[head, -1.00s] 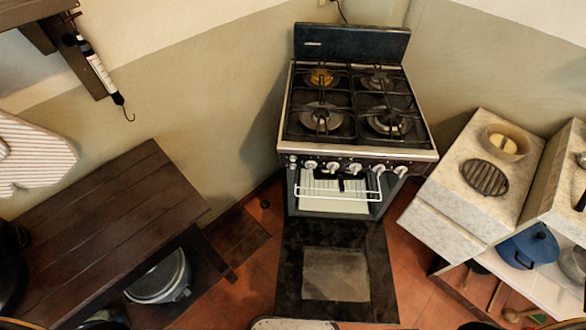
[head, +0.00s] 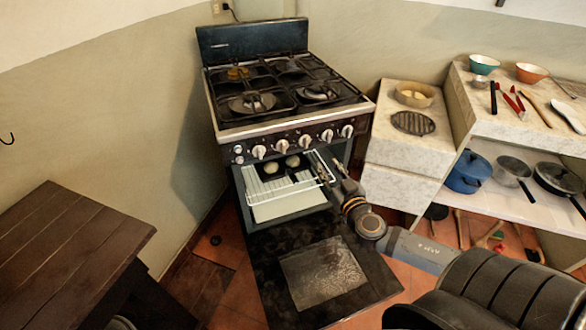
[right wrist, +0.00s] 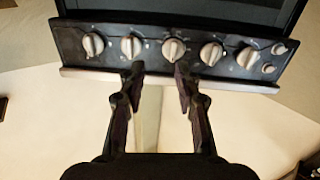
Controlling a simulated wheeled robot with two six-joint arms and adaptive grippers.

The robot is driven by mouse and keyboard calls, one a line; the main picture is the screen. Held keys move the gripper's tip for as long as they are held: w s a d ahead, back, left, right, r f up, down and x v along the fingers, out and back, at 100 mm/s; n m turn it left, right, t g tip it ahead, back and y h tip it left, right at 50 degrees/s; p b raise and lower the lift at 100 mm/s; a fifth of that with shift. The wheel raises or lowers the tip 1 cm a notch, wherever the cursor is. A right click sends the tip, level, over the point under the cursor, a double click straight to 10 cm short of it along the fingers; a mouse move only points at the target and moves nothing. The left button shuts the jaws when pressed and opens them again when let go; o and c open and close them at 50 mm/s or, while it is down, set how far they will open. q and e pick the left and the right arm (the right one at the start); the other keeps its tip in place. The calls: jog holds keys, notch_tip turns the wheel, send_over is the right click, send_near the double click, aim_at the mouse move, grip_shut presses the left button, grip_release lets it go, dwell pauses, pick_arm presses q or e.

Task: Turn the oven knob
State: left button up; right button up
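The oven (head: 265,120) stands against the wall with its door (head: 320,275) hanging open. A row of several pale oven knobs (head: 282,146) runs along its dark front panel, also seen close up in the right wrist view (right wrist: 173,49). My right gripper (head: 322,160) is in front of the oven opening, just below the right part of the knob row. In the right wrist view its two fingers (right wrist: 157,73) are spread apart with nothing between them. Their tips are near the panel, close to two middle knobs; contact cannot be told. My left gripper is not in view.
A wire rack (head: 285,185) and a dark tray with round buns (head: 292,161) are in the oven. A dark wooden table (head: 70,250) stands at left. A marble counter (head: 405,150) and a shelf with pots (head: 468,172) are at right.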

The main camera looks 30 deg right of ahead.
jog(key=a+r, duration=0.2)
jog(key=b, duration=0.2)
send_near(307, 142)
jog(key=a+x, duration=0.1)
jog(key=x, duration=0.2)
jog(key=shift+t+y, duration=0.3)
jog(key=shift+t, duration=0.1)
jog(key=w, duration=0.1)
jog(key=w+d+p, duration=0.1)
jog(key=w+d, duration=0.1)
jog(key=w, duration=0.1)
jog(key=shift+w+d, duration=0.1)
jog(key=shift+w, duration=0.05)
jog(key=shift+w+f, duration=0.15)
jog(key=shift+w, duration=0.3)
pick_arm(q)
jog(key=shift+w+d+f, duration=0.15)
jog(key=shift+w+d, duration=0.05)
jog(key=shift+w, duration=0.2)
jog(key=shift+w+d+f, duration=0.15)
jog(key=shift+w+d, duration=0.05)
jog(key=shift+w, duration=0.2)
pick_arm(e)
grip_shut()
